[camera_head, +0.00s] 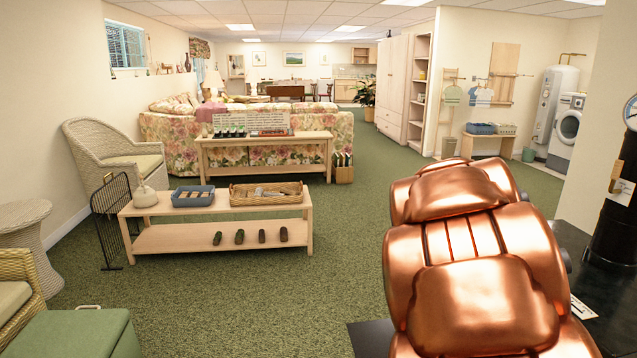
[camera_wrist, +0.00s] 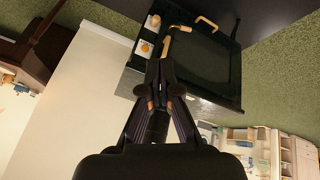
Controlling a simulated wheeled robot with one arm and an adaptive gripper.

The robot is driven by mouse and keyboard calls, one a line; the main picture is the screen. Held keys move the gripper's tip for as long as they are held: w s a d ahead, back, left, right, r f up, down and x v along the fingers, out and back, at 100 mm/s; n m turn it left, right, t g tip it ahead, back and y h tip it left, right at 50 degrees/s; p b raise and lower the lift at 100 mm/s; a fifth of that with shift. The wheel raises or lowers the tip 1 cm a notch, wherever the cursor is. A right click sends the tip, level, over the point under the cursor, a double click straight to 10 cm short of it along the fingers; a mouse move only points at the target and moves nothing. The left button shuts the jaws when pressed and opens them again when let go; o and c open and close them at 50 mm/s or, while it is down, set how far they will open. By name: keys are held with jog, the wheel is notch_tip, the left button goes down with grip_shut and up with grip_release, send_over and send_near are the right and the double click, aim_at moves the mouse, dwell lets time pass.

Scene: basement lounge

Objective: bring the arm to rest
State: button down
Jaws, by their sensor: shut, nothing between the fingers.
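My gripper (camera_wrist: 163,98) shows in the wrist view with its dark fingers together and nothing between them. It is not visible in the head view. My copper-coloured arm is folded large across the lower right of the head view. In the wrist view, a black stove-like body (camera_wrist: 205,65) with tan handles lies beyond the fingertips; I cannot tell how far away it is.
A black stove (camera_head: 591,268) with a black pipe (camera_head: 616,215) stands close on the right. A low wooden bench (camera_head: 190,240) holds a blue tray (camera_head: 176,205) and a wicker basket (camera_head: 304,201). The green carpet (camera_head: 270,285) between the bench and my arm is clear.

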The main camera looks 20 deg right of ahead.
jog(key=s+a+r+n+y+p, duration=0.2)
jog(key=s+a+r+n+p, duration=0.2)
jog(key=a, duration=0.5)
jog(key=s+a+r+n+y+p, duration=0.1)
jog(key=s+a+r+n+p, duration=0.3)
jog(key=a, duration=0.6)
jog(key=s+a+r+n+y+p, duration=0.2)
jog(key=s+a+r+n+p, duration=0.2)
jog(key=a+p, duration=0.5)
jog(key=s+a+n, duration=0.1)
jog(key=s+n, duration=0.1)
jog(key=s, duration=0.1)
jog(key=shift+a+r+g+y+p, duration=0.2)
jog(key=shift+r+g+y+p, duration=0.05)
jog(key=shift+g+y+p, duration=0.1)
jog(key=shift+s, duration=0.1)
